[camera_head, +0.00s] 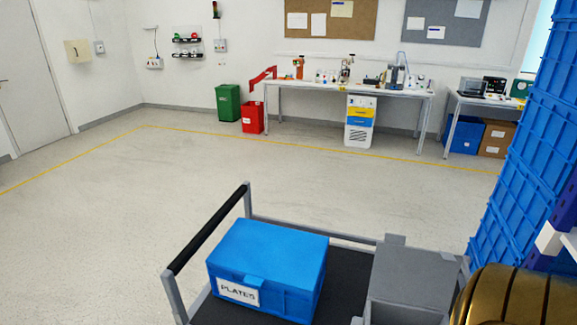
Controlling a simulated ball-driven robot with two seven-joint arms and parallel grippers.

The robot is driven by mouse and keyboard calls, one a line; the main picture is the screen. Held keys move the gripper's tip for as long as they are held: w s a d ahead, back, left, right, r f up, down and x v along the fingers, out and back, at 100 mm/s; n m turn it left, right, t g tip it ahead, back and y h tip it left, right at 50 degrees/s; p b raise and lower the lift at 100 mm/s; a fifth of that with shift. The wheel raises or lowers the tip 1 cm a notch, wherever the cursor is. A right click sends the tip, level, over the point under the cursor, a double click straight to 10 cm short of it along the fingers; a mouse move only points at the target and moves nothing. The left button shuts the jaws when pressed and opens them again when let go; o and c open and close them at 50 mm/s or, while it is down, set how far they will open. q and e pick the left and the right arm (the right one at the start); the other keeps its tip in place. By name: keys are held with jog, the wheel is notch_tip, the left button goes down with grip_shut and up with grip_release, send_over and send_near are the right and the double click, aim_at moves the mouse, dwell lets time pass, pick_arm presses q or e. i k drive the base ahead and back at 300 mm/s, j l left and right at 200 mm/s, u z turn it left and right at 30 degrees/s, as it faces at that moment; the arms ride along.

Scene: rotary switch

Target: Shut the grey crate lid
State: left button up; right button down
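The grey crate (398,311) stands on the right part of a cart, cut off by the bottom edge of the head view. Its grey lid (413,272) appears raised, with a small tab at its far upper edge. Part of the crate's opening seems to show below the lid. The exact lid angle is hard to tell. Neither of my grippers is in view, and nothing is seen touching the lid.
A closed blue crate (268,250) labelled PLATES sits left of the grey crate on the cart's dark deck (345,270). The cart has a black handle bar (208,230). Stacked blue crates (525,140) rise at the right. Open floor lies beyond the cart.

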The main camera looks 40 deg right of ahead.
aim_at(427, 279)
jog(key=z, duration=2.5)
jog(key=k+j+z, duration=0.1)
jog(key=z, duration=0.3)
jog(key=k+j+z, duration=0.1)
jog(key=z, duration=0.35)
jog(key=j, duration=0.1)
